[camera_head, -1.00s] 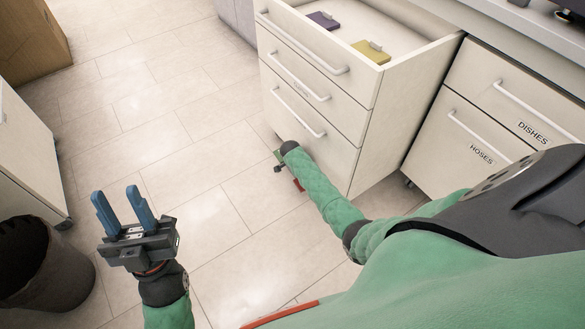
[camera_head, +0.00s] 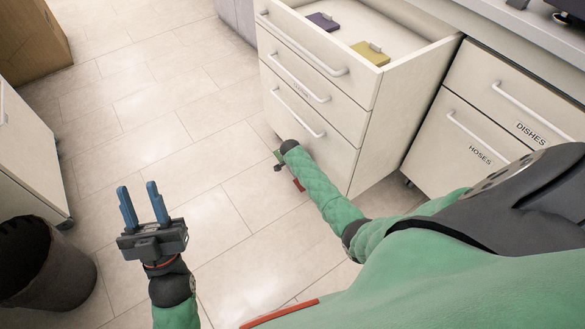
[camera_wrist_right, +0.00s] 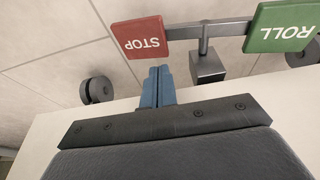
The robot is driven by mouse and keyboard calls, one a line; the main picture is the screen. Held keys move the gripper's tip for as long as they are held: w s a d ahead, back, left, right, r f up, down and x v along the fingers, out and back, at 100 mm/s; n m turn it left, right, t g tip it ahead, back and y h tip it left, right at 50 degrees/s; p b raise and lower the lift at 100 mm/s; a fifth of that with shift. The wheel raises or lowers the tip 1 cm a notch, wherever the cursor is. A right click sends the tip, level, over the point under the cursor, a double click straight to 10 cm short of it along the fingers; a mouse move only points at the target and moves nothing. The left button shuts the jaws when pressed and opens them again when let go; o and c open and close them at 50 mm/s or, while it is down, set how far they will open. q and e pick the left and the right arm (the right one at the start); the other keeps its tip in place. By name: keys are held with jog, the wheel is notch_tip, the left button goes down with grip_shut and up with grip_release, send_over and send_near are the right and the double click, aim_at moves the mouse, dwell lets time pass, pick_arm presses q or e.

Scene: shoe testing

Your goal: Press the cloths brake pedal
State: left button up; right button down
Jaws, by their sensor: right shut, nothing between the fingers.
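The pedal bar under the drawer cabinet has a red STOP pedal (camera_wrist_right: 142,37) and a green ROLL pedal (camera_wrist_right: 283,27), joined by a grey bar in the right wrist view. In the head view, small parts of the red pedal (camera_head: 299,184) and the green pedal (camera_head: 278,153) show beside my right forearm. My right gripper (camera_wrist_right: 158,74) is shut and empty, its blue fingertips close to the lower edge of the STOP pedal; I cannot tell whether they touch. It is hidden in the head view. My left gripper (camera_head: 143,204) is open and empty above the floor.
The drawer cabinet (camera_head: 375,140) has its top drawer open, holding a purple item (camera_head: 323,21) and a yellow item (camera_head: 370,53). A caster (camera_wrist_right: 97,90) is near my right fingers. A cabinet marked DISHES and HOSES (camera_head: 510,95) stands right. A dark bin (camera_head: 45,265) stands left.

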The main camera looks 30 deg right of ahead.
jog(key=shift+r+p, duration=0.35)
jog(key=shift+p, duration=0.05)
jog(key=shift+r+p, duration=0.65)
pick_arm(q)
jog(key=shift+w+d+f+g+y, duration=0.95)
jog(key=shift+f+g, duration=1.65)
jog(key=shift+f, duration=4.25)
jog(key=shift+w+d+f+g+y, duration=0.35)
jog(key=shift+w+f+g, duration=1.7)
jog(key=shift+f, duration=4.75)
pick_arm(e)
jog(key=shift+r+p, duration=0.55)
jog(key=shift+p, duration=0.05)
pick_arm(q)
jog(key=s+f+g, duration=0.3)
jog(key=s+f, duration=0.2)
jog(key=f, duration=0.3)
jog(key=s+a+f+g+y+p, duration=0.1)
jog(key=s+f+g, duration=0.3)
jog(key=f, duration=0.4)
jog(key=s+f+g+p, duration=0.1)
jog(key=s+f+g, duration=0.2)
jog(key=f, duration=0.6)
jog(key=shift+s+a+n+g+y, duration=0.15)
jog(key=shift+s+n+g+y, duration=0.25)
jog(key=shift+s, duration=1)
pick_arm(e)
jog(key=shift+r, duration=0.9)
